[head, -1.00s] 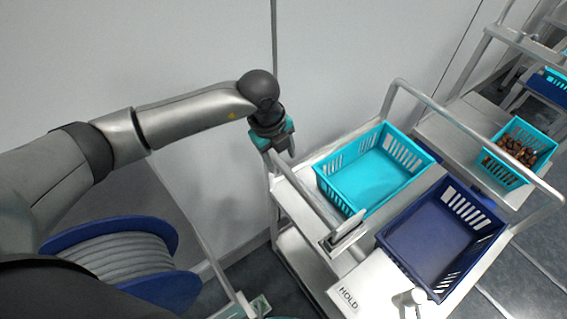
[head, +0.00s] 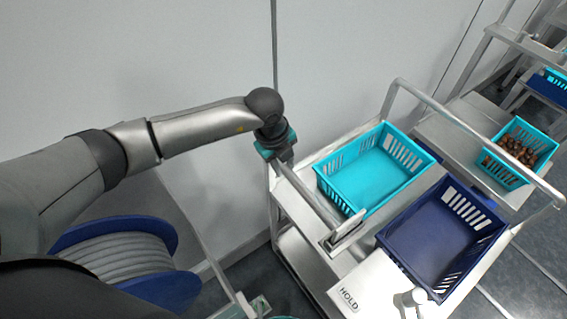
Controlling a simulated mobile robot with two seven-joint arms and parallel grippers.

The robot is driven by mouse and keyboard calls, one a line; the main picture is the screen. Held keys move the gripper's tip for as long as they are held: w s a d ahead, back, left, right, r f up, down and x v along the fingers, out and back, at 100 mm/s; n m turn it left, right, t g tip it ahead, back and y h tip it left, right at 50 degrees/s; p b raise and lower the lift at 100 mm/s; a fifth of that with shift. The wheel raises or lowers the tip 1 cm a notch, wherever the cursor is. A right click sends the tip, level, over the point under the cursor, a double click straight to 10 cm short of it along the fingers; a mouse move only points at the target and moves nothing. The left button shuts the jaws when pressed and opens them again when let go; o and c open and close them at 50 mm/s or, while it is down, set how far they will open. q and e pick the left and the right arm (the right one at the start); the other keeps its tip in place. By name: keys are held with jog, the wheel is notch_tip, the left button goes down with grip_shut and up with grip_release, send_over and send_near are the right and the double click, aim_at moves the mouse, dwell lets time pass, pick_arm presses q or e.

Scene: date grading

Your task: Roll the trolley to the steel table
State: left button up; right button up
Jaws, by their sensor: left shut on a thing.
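The steel trolley (head: 318,292) stands right of centre, with a teal crate and a dark blue crate on its top. Its near handle bar (head: 309,196) runs along the left end of the top. My left gripper (head: 281,156) is at the upper end of this bar and is shut on it; the fingertips are small and partly hidden by the wrist. A steel surface (head: 452,137) lies beyond the trolley's far rail; I cannot tell whether it is the steel table.
The empty teal crate (head: 350,204) and empty blue crate (head: 384,243) sit beside a HOLD card (head: 348,300). A teal crate of dates (head: 541,166) stands at the right. A hose reel (head: 165,292) is at lower left. A pale wall (head: 340,60) runs close behind the trolley.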

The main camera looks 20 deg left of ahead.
pick_arm(q)
grip_shut()
dwell(0.9)
